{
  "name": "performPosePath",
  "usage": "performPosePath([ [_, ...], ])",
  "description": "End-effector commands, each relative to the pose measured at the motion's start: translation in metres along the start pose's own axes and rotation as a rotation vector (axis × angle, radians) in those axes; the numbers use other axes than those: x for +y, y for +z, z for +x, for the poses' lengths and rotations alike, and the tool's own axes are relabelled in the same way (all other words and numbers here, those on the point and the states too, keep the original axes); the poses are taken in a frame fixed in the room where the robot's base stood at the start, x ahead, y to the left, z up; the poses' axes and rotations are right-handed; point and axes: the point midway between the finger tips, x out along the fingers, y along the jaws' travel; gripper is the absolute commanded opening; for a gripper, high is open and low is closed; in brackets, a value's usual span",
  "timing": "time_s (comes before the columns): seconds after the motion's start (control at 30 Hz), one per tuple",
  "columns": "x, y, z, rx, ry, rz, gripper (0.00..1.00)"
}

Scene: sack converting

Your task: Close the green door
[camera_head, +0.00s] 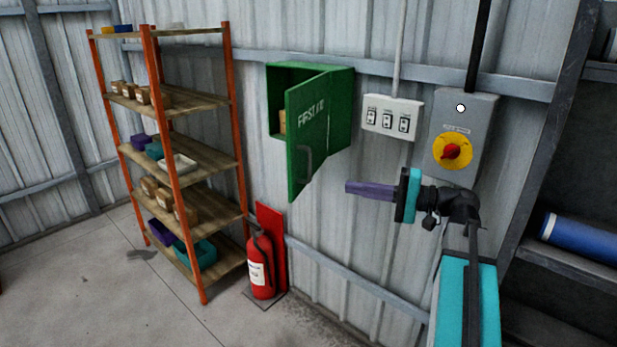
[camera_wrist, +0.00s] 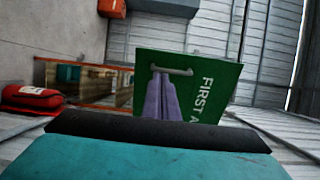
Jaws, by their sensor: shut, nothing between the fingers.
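The green door (camera_head: 308,132), marked FIRST AID, stands ajar on the green wall cabinet (camera_head: 340,112). It swings out from the cabinet's right side, and the opening shows at the left with a tan item inside. A grey handle (camera_head: 304,163) is low on its face. My gripper (camera_head: 349,187), with purple fingers, is shut and empty, to the right of the door and a little below the handle in the head view. In the wrist view the door (camera_wrist: 216,90) is ahead, and my gripper (camera_wrist: 161,80) overlaps it just below the handle (camera_wrist: 172,71). Contact cannot be told.
A switch panel (camera_head: 392,117) and a grey box with a red-yellow knob (camera_head: 452,151) are on the wall to the right. A fire extinguisher (camera_head: 261,265) stands below the cabinet. An orange shelf rack (camera_head: 175,160) is left. The floor at front left is clear.

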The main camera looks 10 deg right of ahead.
Motion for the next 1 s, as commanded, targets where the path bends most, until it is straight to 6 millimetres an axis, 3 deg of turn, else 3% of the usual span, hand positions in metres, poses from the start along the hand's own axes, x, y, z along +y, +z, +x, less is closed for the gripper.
performPosePath([
  [0.13, -0.012, 0.001, -0.004, -0.001, -0.019, -0.011, 0.00],
  [0.57, -0.012, 0.001, -0.002, -0.002, -0.019, -0.010, 0.00],
  [0.77, -0.013, 0.002, 0.009, -0.002, -0.018, -0.010, 0.00],
  [1.0, -0.014, 0.002, 0.036, -0.005, -0.018, -0.010, 0.00],
])
